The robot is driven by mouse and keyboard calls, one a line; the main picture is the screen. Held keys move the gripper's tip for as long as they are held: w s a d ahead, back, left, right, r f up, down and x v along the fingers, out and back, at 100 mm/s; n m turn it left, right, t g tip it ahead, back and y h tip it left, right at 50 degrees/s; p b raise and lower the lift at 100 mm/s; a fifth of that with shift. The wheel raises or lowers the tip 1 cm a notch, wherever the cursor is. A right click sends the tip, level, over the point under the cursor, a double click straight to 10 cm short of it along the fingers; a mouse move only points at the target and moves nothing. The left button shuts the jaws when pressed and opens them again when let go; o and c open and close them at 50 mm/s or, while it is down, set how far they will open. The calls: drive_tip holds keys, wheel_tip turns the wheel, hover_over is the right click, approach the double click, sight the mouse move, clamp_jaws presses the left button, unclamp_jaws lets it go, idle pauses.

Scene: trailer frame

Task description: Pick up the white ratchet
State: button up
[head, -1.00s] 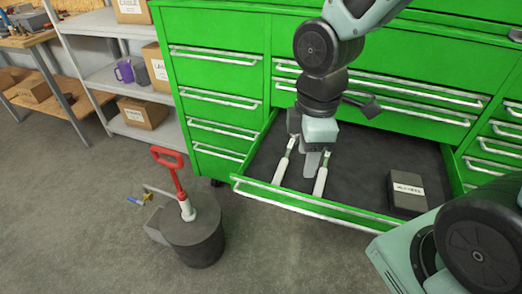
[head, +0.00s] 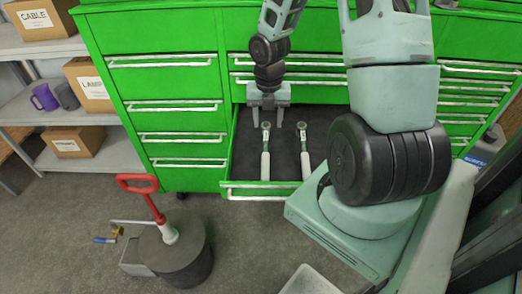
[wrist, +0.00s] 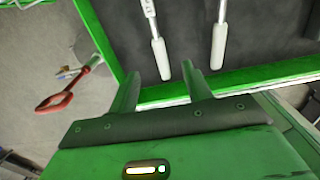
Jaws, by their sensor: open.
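Two ratchets with white handles and metal heads lie side by side in the open green drawer. The left ratchet (head: 265,160) and the right ratchet (head: 305,160) both have their heads toward the back of the drawer. I cannot tell them apart by colour. My gripper (head: 268,122) is open and empty, with its fingers on either side of the left ratchet's head in the head view. In the wrist view my gripper (wrist: 160,72) has the left ratchet's handle (wrist: 160,55) lined up between its fingertips; the right handle (wrist: 219,45) is outside. The height gap is unclear.
The drawer (head: 258,190) has a dark floor and a raised green front edge. A grey canister with a red handle (head: 140,184) stands on the floor at left. A shelf (head: 95,118) with boxes and mugs is farther left. My arm hides the drawer's right part.

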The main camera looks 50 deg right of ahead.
drive_tip(key=b, duration=0.1)
hover_over(265, 151)
drive_tip(key=s, duration=0.1)
wheel_tip(265, 151, down, 8)
drive_tip(key=shift+f, duration=0.25)
drive_tip(key=shift+w+f+b, duration=0.15)
drive_tip(key=shift+w+f, duration=0.05)
drive_tip(key=shift+f, duration=1.15)
drive_tip(key=shift+w+f+b, duration=0.15)
drive_tip(key=shift+w+f, duration=0.05)
drive_tip(key=shift+f, duration=1.15)
clamp_jaws()
